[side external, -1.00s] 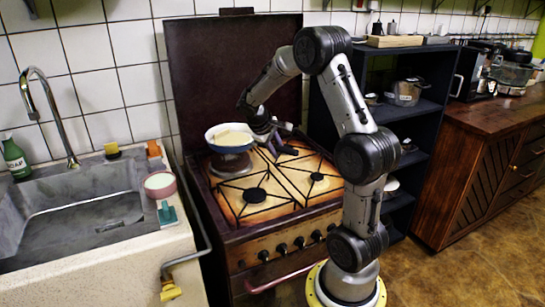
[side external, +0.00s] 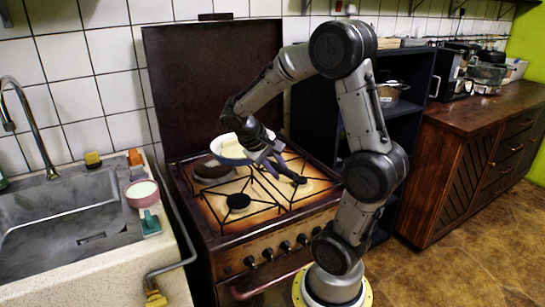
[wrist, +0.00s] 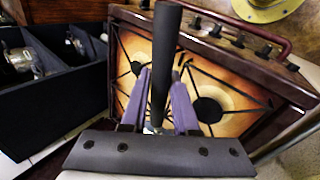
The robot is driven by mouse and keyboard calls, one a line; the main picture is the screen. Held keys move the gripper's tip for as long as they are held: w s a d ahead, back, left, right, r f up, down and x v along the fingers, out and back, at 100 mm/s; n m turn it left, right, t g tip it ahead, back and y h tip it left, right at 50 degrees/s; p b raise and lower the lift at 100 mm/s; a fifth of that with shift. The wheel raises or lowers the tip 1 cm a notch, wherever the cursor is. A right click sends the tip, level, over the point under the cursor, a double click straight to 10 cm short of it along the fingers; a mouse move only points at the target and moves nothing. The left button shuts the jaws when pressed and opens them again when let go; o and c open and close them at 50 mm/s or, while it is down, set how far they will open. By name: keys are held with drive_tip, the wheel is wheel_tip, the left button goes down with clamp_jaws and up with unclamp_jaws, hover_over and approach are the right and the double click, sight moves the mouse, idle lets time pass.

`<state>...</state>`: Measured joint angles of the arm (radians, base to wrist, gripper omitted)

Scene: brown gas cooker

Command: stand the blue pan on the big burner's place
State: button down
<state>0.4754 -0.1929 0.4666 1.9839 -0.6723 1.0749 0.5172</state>
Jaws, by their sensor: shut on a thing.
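The blue pan (side external: 228,150) has a pale inside and is held above the back left of the cooker top, looking tilted. It partly overlaps the large brown round burner place (side external: 213,172) at the back left, and a gap seems to show between them. My gripper (side external: 270,157) is at the pan's right side, shut on its dark handle. In the wrist view the handle (wrist: 165,60) stands between the two purple fingers of my gripper (wrist: 161,100). The pan's bowl is not visible there.
A smaller dark burner (side external: 238,202) is at the front left under black grates. The raised brown lid (side external: 215,80) stands behind. A sink (side external: 70,210) is on the left, a dark shelf (side external: 395,130) on the right. The front cooker top is clear.

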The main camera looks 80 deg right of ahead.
drive_tip(key=s+a+f, duration=0.1)
drive_tip(key=a+f, duration=0.1)
drive_tip(key=a, duration=0.6)
drive_tip(key=shift+s+a+f, duration=0.2)
drive_tip(key=shift+a+f, duration=0.2)
wheel_tip(320, 180, down, 6)
drive_tip(key=shift+f, duration=0.2)
idle(0.3)
drive_tip(key=shift+f, duration=0.55)
idle(1.3)
drive_tip(key=c, duration=0.6)
unclamp_jaws()
